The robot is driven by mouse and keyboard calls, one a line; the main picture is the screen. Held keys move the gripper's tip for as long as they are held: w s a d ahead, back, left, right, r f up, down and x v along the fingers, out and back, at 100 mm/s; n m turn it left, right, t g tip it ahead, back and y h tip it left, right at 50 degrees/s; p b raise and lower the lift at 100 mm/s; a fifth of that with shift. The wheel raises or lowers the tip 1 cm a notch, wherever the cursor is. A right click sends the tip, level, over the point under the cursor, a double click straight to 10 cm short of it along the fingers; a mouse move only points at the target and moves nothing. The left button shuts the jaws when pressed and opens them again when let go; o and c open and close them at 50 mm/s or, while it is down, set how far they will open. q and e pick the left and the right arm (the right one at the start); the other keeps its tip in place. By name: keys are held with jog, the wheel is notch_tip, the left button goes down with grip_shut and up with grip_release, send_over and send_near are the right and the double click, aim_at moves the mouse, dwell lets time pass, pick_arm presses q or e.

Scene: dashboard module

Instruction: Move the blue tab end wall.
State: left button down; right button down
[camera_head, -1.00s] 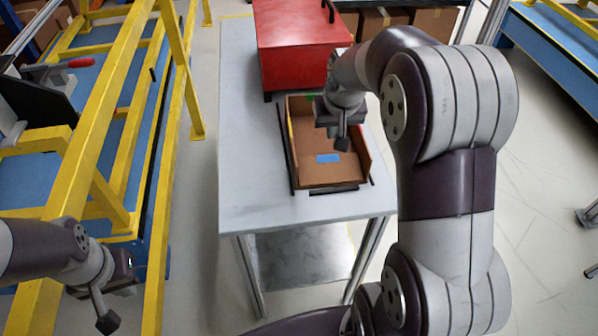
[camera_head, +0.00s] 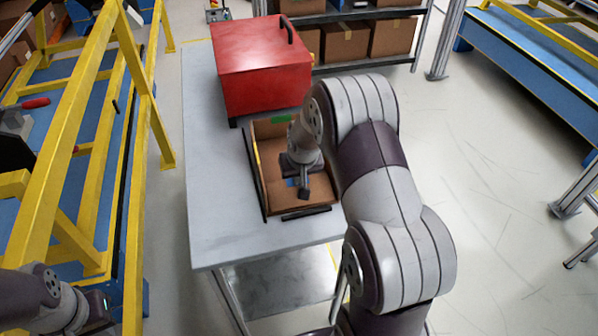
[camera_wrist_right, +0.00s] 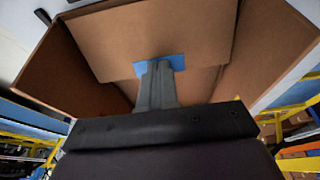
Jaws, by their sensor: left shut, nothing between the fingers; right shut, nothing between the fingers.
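An open brown cardboard box (camera_head: 264,184) stands on the grey table. A blue tab (camera_head: 291,182) shows inside its near part, partly hidden by my right gripper. In the right wrist view the blue tab (camera_wrist_right: 176,62) sits at the edge of a brown panel (camera_wrist_right: 150,35), behind my fingertips. My right gripper (camera_head: 304,192) is shut and empty over the near part of the box; its closed fingers (camera_wrist_right: 157,78) overlap the tab in the wrist view. I cannot tell whether they touch it. My left gripper (camera_head: 98,312) is at the bottom left, away from the box, its fingertips hard to see.
A red case (camera_head: 262,70) stands on the table (camera_head: 215,200) behind the box. A green tab (camera_head: 282,119) marks the box's far end. Black rails border the box. A yellow frame (camera_head: 125,200) is at left, and shelves with cartons (camera_head: 345,42) are behind. The table's left side is clear.

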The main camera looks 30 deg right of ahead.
jog(key=shift+w+d+f, duration=0.1)
jog(key=shift+w+f, duration=0.05)
jog(key=shift+w+d+f+g+p, duration=0.1)
jog(key=shift+w+f+g+p, duration=0.45)
jog(key=shift+p, duration=0.35)
jog(key=shift+w+f, duration=0.1)
jog(key=shift+f, duration=0.2)
jog(key=shift+r, duration=0.1)
